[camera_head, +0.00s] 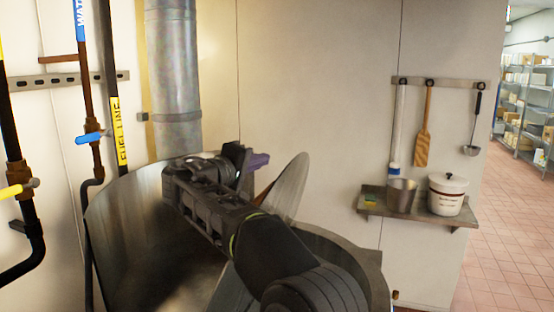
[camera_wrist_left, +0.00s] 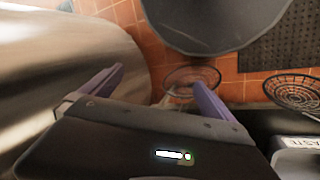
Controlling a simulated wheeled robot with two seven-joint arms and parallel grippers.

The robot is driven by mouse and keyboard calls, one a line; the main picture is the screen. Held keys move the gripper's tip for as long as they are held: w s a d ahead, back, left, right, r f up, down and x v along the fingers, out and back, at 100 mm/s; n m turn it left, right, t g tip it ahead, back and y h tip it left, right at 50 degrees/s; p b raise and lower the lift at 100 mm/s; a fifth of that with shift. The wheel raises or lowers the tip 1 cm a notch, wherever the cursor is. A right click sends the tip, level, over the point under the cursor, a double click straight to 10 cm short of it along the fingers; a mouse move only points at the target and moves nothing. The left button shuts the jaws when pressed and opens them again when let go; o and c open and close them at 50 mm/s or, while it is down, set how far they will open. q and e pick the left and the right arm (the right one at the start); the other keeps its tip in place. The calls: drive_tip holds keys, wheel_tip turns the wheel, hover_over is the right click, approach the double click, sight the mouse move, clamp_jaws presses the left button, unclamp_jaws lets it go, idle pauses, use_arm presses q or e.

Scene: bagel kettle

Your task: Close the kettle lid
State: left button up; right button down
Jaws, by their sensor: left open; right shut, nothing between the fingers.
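The large steel kettle (camera_head: 132,242) fills the lower left and middle of the head view. Its lid (camera_head: 290,186) is a thin metal disc seen nearly edge-on, raised and steeply tilted. My right arm crosses in front of the lid and hides its middle. My right gripper (camera_head: 258,161) is shut and empty, with purple fingertips beside the lid's upper part; I cannot tell if they touch it. My left gripper (camera_wrist_left: 158,96) shows only in the left wrist view, open and empty over the floor. A curved metal surface, perhaps the kettle's side, is at its left.
Pipes with coloured valve handles and a vertical steel duct (camera_head: 174,75) stand behind the kettle. A wall shelf (camera_head: 374,204) at right holds a metal pot (camera_head: 402,194) and a white bucket (camera_head: 447,194). The left wrist view shows a grey round object (camera_wrist_left: 215,25) and orange floor tiles.

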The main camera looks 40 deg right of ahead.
use_arm(q)
drive_tip(key=shift+r, duration=0.3)
use_arm(e)
drive_tip(key=shift+s+d+f, duration=0.35)
drive_tip(key=shift+s+d, duration=0.35)
drive_tip(key=shift+d, duration=0.05)
drive_tip(key=shift+s+d+f, duration=0.3)
drive_tip(key=shift+s+d, duration=0.4)
drive_tip(key=shift+d, duration=0.05)
use_arm(q)
drive_tip(key=shift+f, duration=0.15)
use_arm(e)
drive_tip(key=shift+d+f, duration=0.1)
